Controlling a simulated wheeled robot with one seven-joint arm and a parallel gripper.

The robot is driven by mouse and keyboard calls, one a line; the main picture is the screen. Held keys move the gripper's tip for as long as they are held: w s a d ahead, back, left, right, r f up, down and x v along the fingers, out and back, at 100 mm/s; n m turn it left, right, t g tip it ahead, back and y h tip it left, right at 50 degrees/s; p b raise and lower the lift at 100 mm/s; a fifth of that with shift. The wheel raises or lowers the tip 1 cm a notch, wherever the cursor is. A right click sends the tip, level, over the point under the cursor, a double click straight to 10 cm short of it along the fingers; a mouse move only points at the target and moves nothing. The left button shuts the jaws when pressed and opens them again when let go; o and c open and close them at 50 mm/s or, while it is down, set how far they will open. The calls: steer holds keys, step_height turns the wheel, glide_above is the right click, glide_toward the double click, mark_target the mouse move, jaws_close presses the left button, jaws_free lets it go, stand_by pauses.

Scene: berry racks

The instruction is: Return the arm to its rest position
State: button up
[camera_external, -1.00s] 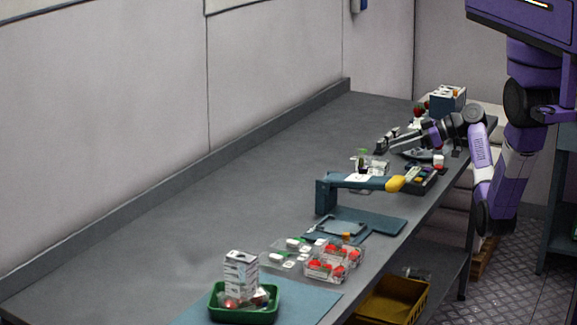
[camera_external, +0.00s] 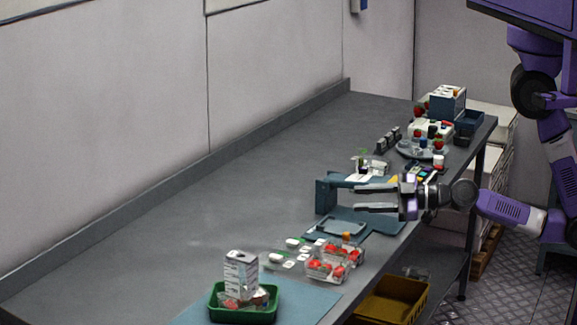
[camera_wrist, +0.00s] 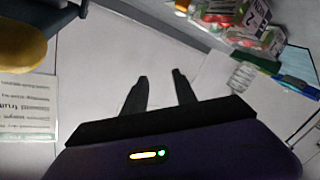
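My purple arm reaches in from the right edge of the external view. My gripper (camera_external: 375,198) is at the front edge of the grey bench (camera_external: 200,210), pointing left, in front of the blue press stand (camera_external: 326,197). Its two fingers are apart with nothing visible between them. The wrist view also shows both fingers of my gripper (camera_wrist: 160,85) apart and empty over a pale surface. I cannot tell the exact gap to the stand; the gripper hides part of its arm and yellow handle.
Clear boxes of red berries (camera_external: 335,262) lie front-left of my gripper. A green tray (camera_external: 245,315) with a white carton stands further left on a blue mat (camera_external: 315,300). Jars and a blue bin (camera_external: 468,122) are at the bench's far end. A yellow crate (camera_external: 395,300) sits below.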

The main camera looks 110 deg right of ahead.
steer(key=s+a+f+m+y+b, duration=0.1)
steer(key=s+a+f, duration=0.2)
steer(key=a, duration=0.2)
steer(key=s+a+f+m+y, duration=0.1)
steer(key=s+a+f, duration=0.2)
steer(key=a, duration=0.2)
steer(key=s+a+g+y+b, duration=0.1)
steer(key=s+a+y, duration=0.3)
steer(key=s+a, duration=0.5)
steer(key=s, duration=0.3)
steer(key=shift+s+m+y, duration=0.25)
steer(key=shift+m+y, duration=0.05)
steer(key=shift+y, duration=0.1)
